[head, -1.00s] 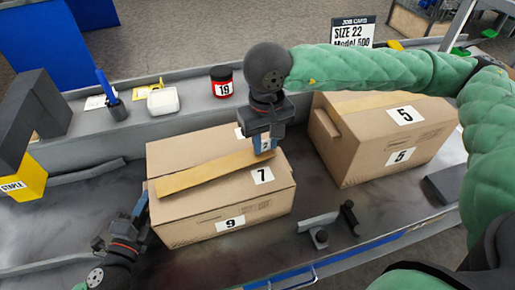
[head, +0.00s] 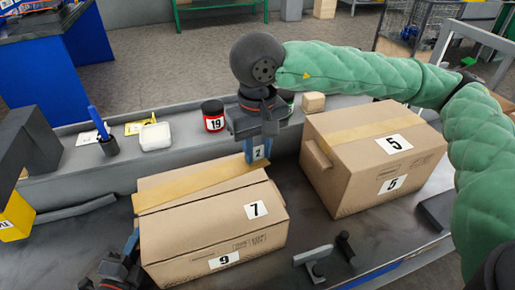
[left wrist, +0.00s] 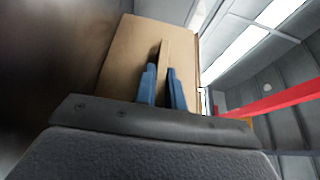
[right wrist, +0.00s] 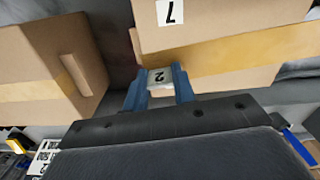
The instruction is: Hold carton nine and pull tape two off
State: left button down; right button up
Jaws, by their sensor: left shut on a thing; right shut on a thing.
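Carton nine (head: 215,235) is a brown box with a 9 on its front and a 7 on top, standing on the grey bench. A tan tape strip, tape two (head: 190,187), runs along its top, and its right end appears raised. My right gripper (head: 257,156) is shut on the tape's white tab marked 2, which shows between the blue fingers in the right wrist view (right wrist: 159,77). My left gripper (head: 132,246) is at the carton's left side. In the left wrist view its blue fingers (left wrist: 164,88) are against brown cardboard; the exact grip is partly hidden.
A second taped carton (head: 345,175) marked 5 stands close on the right. Behind are a red jar (head: 213,115) marked 19, a white dish (head: 155,136) and a small wooden block (head: 313,102). A dark grey tool (head: 315,258) lies in front on the right.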

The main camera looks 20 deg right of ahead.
pick_arm(q)
jog(key=shift+f, duration=0.1)
pick_arm(e)
jog(key=shift+r, duration=4.4)
pick_arm(q)
jog(key=c, duration=1.4)
grip_release()
jog(key=shift+a, duration=0.1)
